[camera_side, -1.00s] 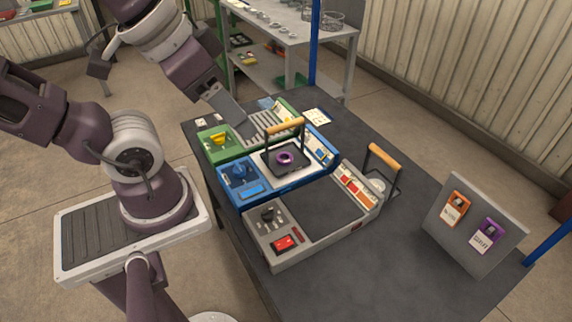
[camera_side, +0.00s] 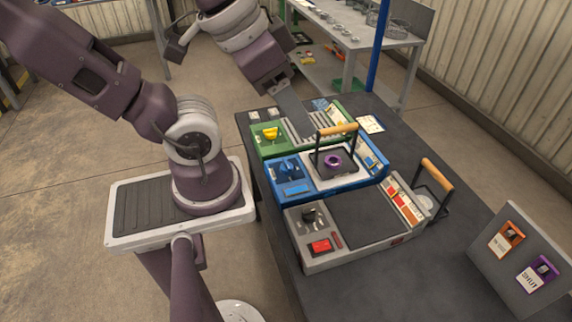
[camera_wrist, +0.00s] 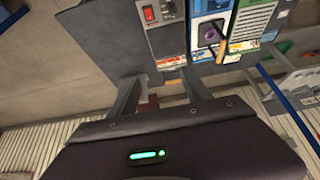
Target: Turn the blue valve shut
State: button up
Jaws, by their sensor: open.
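The blue valve (camera_side: 289,168) is a blue knob on the left end of the blue unit (camera_side: 350,183), in the middle of the bench. My gripper (camera_side: 294,116) is above the green unit, behind the blue one, and apart from the valve. In the wrist view my gripper (camera_wrist: 160,85) has its two fingers wide apart with nothing between them. The blue unit shows at the top of the wrist view (camera_wrist: 205,32); I cannot make out the valve there.
A green unit (camera_side: 265,150) with a yellow knob (camera_side: 270,133) stands behind, a grey unit (camera_side: 320,262) in front. Wooden-handled bails rise over the blue unit (camera_side: 337,129) and the grey unit's right end (camera_side: 437,173). A slanted tag board (camera_side: 505,290) stands at right.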

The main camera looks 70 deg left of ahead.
notch_tip(320, 180, up, 6)
jog(key=w+a, duration=0.1)
jog(key=w+a+r+m+t+y, duration=0.35)
jog(key=w+a+r, duration=0.35)
jog(key=w+a, duration=0.3)
jog(key=w+a+r+m+t+y, duration=0.3)
jog(key=w+a+r+t, duration=0.3)
jog(key=w+a, duration=0.4)
jog(key=m+g+h, duration=0.6)
jog(key=m+g, duration=0.9)
jog(key=m, duration=0.6)
send_over(287, 163)
notch_tip(287, 163, down, 14)
jog(key=shift+n+h, duration=0.25)
notch_tip(287, 163, down, 42)
jog(key=shift+f, duration=0.25)
grip_shut()
